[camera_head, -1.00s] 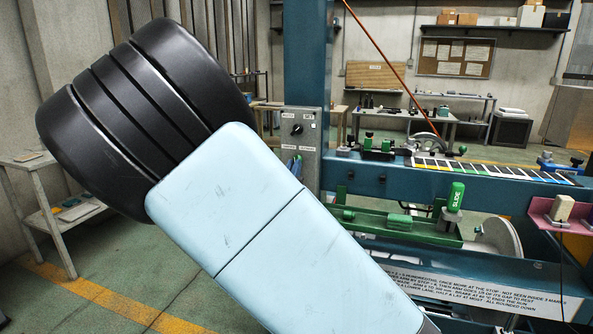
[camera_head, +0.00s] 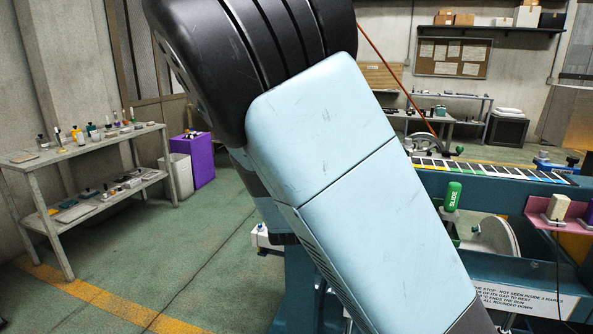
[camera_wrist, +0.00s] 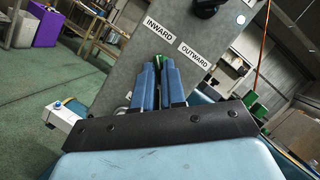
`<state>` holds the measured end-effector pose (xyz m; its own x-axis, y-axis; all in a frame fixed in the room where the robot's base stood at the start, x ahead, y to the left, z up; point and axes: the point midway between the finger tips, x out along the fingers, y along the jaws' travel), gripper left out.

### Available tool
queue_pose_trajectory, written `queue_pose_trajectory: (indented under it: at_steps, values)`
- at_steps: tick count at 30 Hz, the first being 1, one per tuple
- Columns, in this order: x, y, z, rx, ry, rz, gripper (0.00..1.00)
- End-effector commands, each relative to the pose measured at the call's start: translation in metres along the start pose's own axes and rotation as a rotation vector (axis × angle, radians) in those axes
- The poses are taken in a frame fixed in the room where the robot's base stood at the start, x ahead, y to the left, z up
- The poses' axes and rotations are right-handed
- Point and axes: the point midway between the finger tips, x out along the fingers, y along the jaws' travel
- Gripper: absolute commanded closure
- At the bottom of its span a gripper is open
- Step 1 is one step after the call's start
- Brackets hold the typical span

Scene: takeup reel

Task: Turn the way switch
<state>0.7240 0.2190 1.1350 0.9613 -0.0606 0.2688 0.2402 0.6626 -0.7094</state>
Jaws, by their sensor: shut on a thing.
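In the wrist view, my gripper (camera_wrist: 160,72) has its two blue fingers closed around a narrow green handle. This handle looks like the way switch (camera_wrist: 158,60), and only its green tip shows between the fingers. It stands in front of a grey panel (camera_wrist: 112,68) with INWARD and OUTWARD labels. INWARD is just above the fingers and OUTWARD is to their upper right. My fingers hide the rest of the handle, so its angle is hard to tell. In the head view my arm hides the panel, the switch and my gripper.
A black knob (camera_wrist: 206,7) sits higher on the panel. In the head view a green SLIDE handle (camera_head: 453,196) stands on the machine at right. A shelf table (camera_head: 85,150) with bottles and a purple bin (camera_head: 197,160) stand left. Green floor lies between.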

Motion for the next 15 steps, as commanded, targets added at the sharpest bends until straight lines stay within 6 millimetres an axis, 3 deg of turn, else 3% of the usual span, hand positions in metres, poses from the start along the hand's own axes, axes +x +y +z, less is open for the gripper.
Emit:
queue_pose_trajectory:
  at_steps: [14,15]
  values:
    - [0.0010,-0.0012,-0.0007,-0.013,0.001,0.002,1.00]
    - [0.0011,-0.0012,-0.0006,-0.013,0.001,0.002,0.87]
